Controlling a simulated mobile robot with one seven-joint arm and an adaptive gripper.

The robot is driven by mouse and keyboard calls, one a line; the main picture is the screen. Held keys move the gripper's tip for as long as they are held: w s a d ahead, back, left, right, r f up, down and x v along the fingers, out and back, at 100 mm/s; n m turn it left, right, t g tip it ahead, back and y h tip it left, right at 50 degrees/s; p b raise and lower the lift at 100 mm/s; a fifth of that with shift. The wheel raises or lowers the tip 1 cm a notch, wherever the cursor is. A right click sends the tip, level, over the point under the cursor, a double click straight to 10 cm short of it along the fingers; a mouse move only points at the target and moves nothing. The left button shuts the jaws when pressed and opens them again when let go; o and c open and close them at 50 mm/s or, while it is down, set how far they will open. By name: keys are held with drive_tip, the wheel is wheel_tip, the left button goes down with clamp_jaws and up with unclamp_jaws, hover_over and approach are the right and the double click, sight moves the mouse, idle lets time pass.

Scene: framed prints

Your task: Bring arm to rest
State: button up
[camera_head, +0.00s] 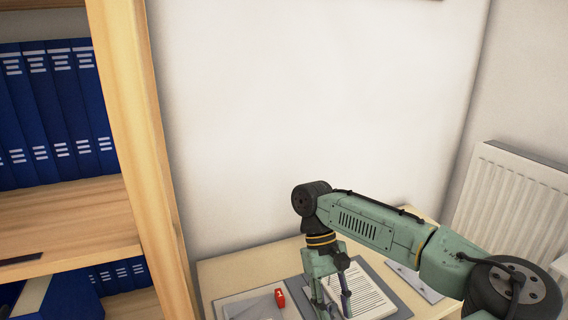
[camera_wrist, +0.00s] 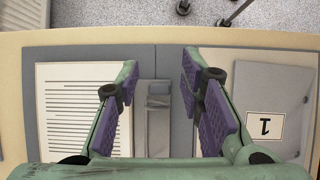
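My arm (camera_head: 365,225) stretches in from the lower right in the head view, with its wrist bent down over the desk. My gripper (camera_head: 332,308) points down at the desk top. In the wrist view my gripper (camera_wrist: 160,95) has its two purple-padded fingers wide apart. I see nothing held between them. Below the gap lies a grey folder with a metal clip (camera_wrist: 158,100). How high the fingertips are above the folder I cannot tell.
The desk (camera_head: 245,270) carries a printed sheet (camera_head: 362,292), a small red object (camera_head: 280,298) and papers. A wooden shelf (camera_head: 150,150) with blue binders (camera_head: 50,110) stands left. A radiator (camera_head: 512,205) is at right. The wall behind is bare.

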drive_tip(key=t+b, duration=0.1)
drive_tip(key=s+f+t+y+b, duration=0.1)
drive_tip(key=t+b, duration=0.1)
drive_tip(key=shift+s+d+f, duration=0.1)
drive_tip(key=shift+s+d, duration=0.2)
drive_tip(key=t+b, duration=0.1)
drive_tip(key=b, duration=0.2)
drive_tip(key=s+f+t+y+b, duration=0.1)
drive_tip(key=t+b, duration=0.1)
drive_tip(key=b, duration=0.2)
drive_tip(key=shift+s+d+y, duration=0.15)
drive_tip(key=shift+d+y, duration=0.15)
drive_tip(key=shift+d, duration=0.05)
drive_tip(key=t+b, duration=0.1)
drive_tip(key=b, duration=0.2)
drive_tip(key=s+t+y+b, duration=0.1)
drive_tip(key=b, duration=0.2)
drive_tip(key=f+t+b, duration=0.1)
drive_tip(key=b, duration=0.2)
drive_tip(key=shift+s+d+f+t, duration=0.15)
drive_tip(key=shift+d+t, duration=0.1)
drive_tip(key=shift+t, duration=0.15)
drive_tip(key=shift+r+y+p, duration=0.3)
drive_tip(key=shift+r, duration=0.4)
drive_tip(key=shift+s+r, duration=0.25)
drive_tip(key=shift+r, duration=0.2)
